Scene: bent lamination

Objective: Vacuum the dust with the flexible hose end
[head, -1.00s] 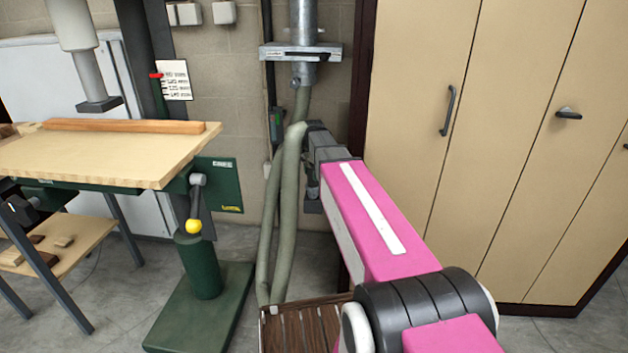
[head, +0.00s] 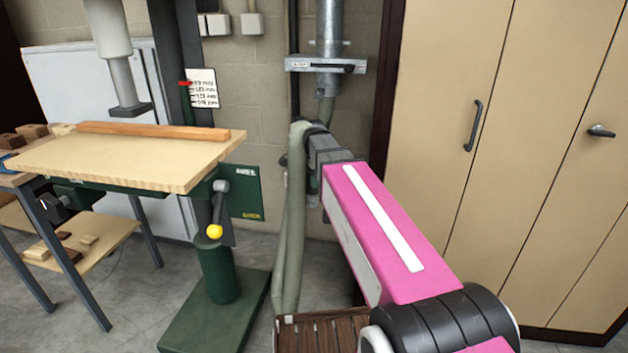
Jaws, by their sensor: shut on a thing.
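The flexible hose (head: 293,245) is grey-green. It hangs in a loop from the metal duct (head: 328,95) on the back wall, and its lower part reaches down near a slatted wooden piece. My gripper (head: 308,140) is shut on the hose near the top of the loop, at the far end of my pink arm. The fingers are largely hidden behind the hose and my arm. I cannot make out the hose's open end. No dust can be told apart on the wooden board (head: 110,165) of the drill press table.
Tall beige cabinets (head: 540,150) stand at the right. A bench with wood blocks (head: 30,137) is at the left.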

